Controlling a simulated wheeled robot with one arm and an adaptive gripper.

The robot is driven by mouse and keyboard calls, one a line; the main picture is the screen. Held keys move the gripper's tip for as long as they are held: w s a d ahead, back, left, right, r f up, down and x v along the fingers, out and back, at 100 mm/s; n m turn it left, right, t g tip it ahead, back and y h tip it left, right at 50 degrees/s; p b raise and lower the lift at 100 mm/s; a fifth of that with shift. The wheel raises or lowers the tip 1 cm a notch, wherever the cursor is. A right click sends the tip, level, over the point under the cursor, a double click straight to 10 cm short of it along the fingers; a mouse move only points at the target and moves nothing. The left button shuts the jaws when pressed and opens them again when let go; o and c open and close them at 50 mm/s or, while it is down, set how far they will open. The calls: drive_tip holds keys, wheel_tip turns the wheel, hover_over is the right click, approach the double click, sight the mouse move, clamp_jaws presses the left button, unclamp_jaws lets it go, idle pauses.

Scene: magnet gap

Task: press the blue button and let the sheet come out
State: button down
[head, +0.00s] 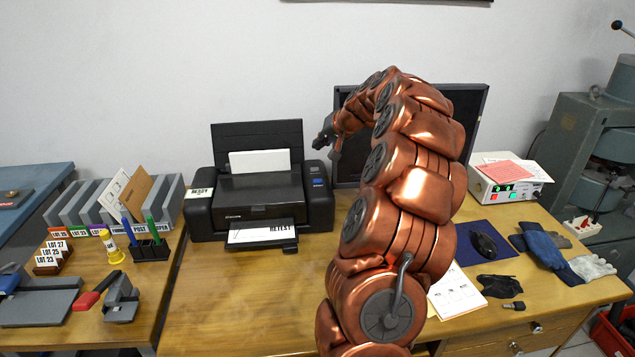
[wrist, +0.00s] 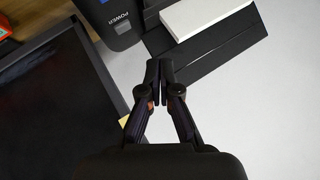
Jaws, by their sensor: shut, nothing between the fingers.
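The black printer (head: 262,195) stands on the wooden desk against the wall. A blue button (head: 317,182) is on its right-hand panel; in the wrist view a blue patch shows at the top edge above the POWER label (wrist: 121,22). A printed sheet (head: 262,233) lies on the front output tray, and blank paper (head: 260,162) stands in the rear feed. My gripper (head: 325,144) is shut and empty, above and behind the printer's right end, apart from the button. In the wrist view my gripper (wrist: 159,72) points toward the printer's rear feed.
A dark monitor (head: 470,110) stands right of the printer, partly behind my arm. A white box with lit buttons (head: 508,190) is further right. File sorters (head: 95,203) and a pen holder (head: 150,248) are left. Desk in front of the printer is clear.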

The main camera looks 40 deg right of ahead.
drive_tip(key=shift+a+f, duration=0.1)
drive_tip(key=b, duration=0.3)
hover_over(319, 181)
wheel_tip(319, 181, down, 7)
drive_tip(key=shift+f, duration=0.15)
drive_tip(key=shift+f+b, duration=0.4)
drive_tip(key=shift+f, duration=0.3)
drive_tip(key=shift+f, duration=0.15)
idle(1.0)
drive_tip(key=shift+f+b, duration=0.25)
drive_tip(key=shift+b, duration=0.2)
